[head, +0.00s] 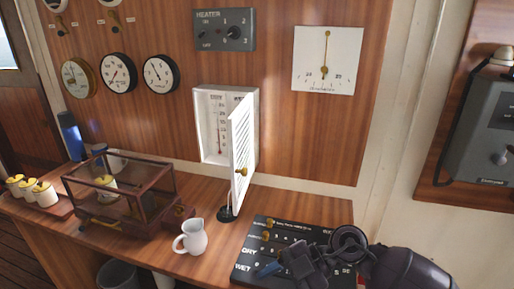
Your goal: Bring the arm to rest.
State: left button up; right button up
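My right arm comes in from the lower right, and its dark gripper (300,265) is over the black board (255,250) on the counter. The gripper's fingers are dark against the board, so I cannot tell whether they are open or shut. A small blue piece (268,269) shows just left of the gripper; I cannot tell whether they touch. My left gripper is not in view. A white louvred cabinet (210,153) on the wall has its door (241,150) swung open, showing a thermometer inside.
A white jug (191,238) stands left of the board. A glass case with a wooden frame (172,184) stands further left, near several yellow-topped white pots (45,195) and a blue flask (71,137). A small dark round base (228,214) sits below the cabinet door.

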jog(key=w+d+f+m+t+h, duration=0.1)
jog(key=d+f+m+t+h, duration=0.1)
jog(key=d+m+t, duration=0.65)
jog(key=w+d+f+m+t+h, duration=0.25)
jog(key=d+m+t, duration=0.25)
jog(key=m+t, duration=0.65)
jog(key=s+d+f+m+g+h, duration=0.2)
jog(key=s+d+f+h, duration=0.2)
jog(key=f, duration=0.4)
jog(key=s+d+f+m+g+h, duration=0.2)
jog(key=s+d+f+h, duration=0.2)
jog(key=s+d+f, duration=0.3)
jog(key=s+f, duration=0.1)
jog(key=s, duration=0.1)
jog(key=shift+s+f+m+g, duration=0.3)
jog(key=shift+f+g, duration=0.1)
jog(key=shift+a+h, duration=0.1)
jog(key=shift+h, duration=0.15)
dwell(0.8)
